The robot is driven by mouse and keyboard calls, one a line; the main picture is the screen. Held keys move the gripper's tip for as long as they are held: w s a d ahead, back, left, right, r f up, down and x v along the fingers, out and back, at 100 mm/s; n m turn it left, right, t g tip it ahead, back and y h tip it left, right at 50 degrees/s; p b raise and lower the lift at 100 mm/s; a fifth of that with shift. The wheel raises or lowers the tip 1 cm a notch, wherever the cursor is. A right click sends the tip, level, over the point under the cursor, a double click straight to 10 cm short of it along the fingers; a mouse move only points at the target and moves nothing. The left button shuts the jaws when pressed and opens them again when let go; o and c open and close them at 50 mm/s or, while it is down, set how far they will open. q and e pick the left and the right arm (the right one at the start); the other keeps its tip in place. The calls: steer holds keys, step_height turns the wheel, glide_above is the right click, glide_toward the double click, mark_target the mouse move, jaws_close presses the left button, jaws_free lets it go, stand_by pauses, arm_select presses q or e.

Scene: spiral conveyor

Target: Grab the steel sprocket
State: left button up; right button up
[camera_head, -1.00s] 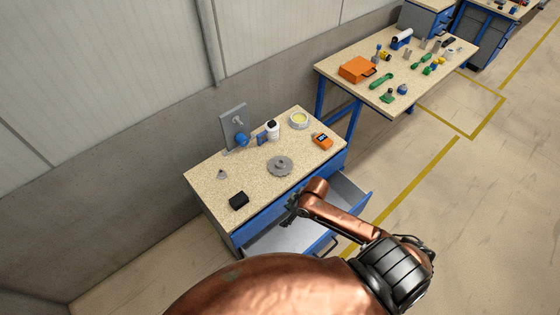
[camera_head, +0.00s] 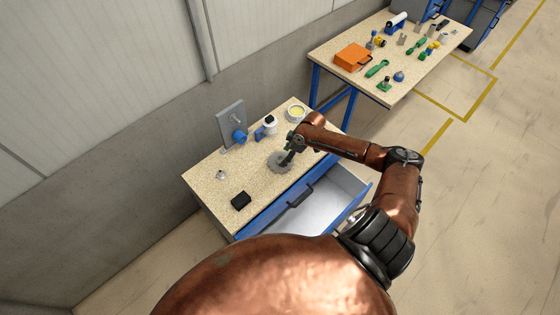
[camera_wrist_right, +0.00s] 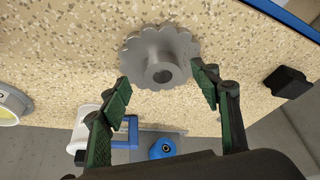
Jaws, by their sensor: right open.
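The steel sprocket (camera_head: 279,163) is a grey toothed disc with a raised hub and bore, lying flat on the speckled workbench top (camera_head: 215,178). In the right wrist view the sprocket (camera_wrist_right: 158,55) shows almost whole, just beyond the fingertips and between their lines. My right gripper (camera_head: 287,159) is over the sprocket in the head view and hides part of it. In the right wrist view my right gripper (camera_wrist_right: 163,83) has its two green-padded fingers spread wide with nothing between them. I cannot tell whether a fingertip touches the sprocket. My left gripper is not in view.
A black block (camera_head: 241,201) and a small metal part (camera_head: 221,175) lie left of the sprocket. An open drawer (camera_head: 325,200) juts out in front.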

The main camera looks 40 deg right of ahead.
mark_target(282, 158)
steer(key=shift+x, duration=1.25)
steer(key=shift+w+a+f, duration=0.2)
steer(key=shift+w+a, duration=0.05)
steer(key=shift+f, duration=0.1)
steer(key=c, duration=1)
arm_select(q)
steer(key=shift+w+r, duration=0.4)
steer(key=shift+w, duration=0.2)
arm_select(e)
jaws_close()
